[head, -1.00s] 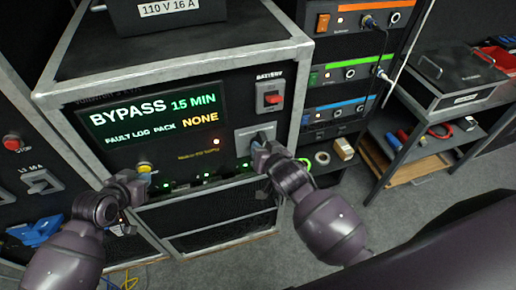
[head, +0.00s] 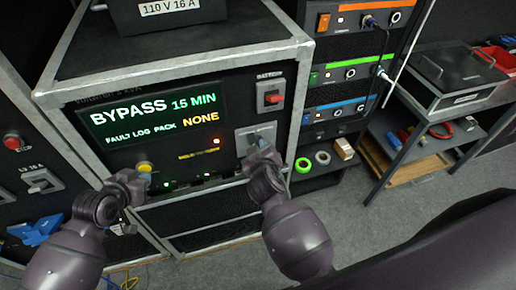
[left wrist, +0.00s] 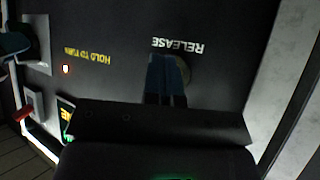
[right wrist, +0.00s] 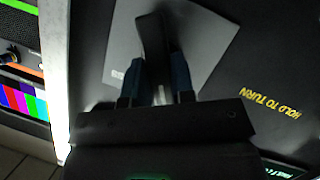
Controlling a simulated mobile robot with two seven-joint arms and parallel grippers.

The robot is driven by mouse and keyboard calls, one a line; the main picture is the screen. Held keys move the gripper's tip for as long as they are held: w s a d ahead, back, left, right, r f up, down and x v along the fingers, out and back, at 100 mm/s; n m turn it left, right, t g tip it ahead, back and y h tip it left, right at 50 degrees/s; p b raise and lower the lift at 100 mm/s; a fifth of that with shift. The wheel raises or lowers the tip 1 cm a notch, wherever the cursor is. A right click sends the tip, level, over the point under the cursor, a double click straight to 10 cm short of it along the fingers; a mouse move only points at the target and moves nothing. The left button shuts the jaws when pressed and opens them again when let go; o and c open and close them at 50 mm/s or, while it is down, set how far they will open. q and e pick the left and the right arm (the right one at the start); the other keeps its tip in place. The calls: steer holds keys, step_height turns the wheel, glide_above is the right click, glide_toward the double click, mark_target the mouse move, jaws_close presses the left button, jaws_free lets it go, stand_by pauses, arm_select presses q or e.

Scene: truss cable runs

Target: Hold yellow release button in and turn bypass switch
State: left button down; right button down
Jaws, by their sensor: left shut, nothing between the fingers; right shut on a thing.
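The yellow release button (head: 144,167) sits low on the front panel, below the bypass screen (head: 155,115). My left gripper (head: 141,179) is shut and empty, with its tips at the button. In the left wrist view the fingers (left wrist: 166,78) cover most of the button (left wrist: 185,69), under the RELEASE label; how far it is pressed I cannot tell. The bypass switch (head: 251,138) is a dark handle on a grey plate at the panel's right. My right gripper (head: 262,148) is shut on it. In the right wrist view the handle (right wrist: 152,38) stands between the blue fingers (right wrist: 157,78).
A red battery switch (head: 271,98) is above the bypass switch. A small lamp (head: 216,141) glows beside yellow HOLD TO TURN text (right wrist: 270,102). A rack of coloured units (head: 345,77) stands to the right. Tape rolls (head: 303,165) lie on a low shelf.

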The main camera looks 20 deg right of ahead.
steer(key=shift+n, duration=0.4)
steer(key=shift+h, duration=0.3)
steer(key=shift+w, duration=0.1)
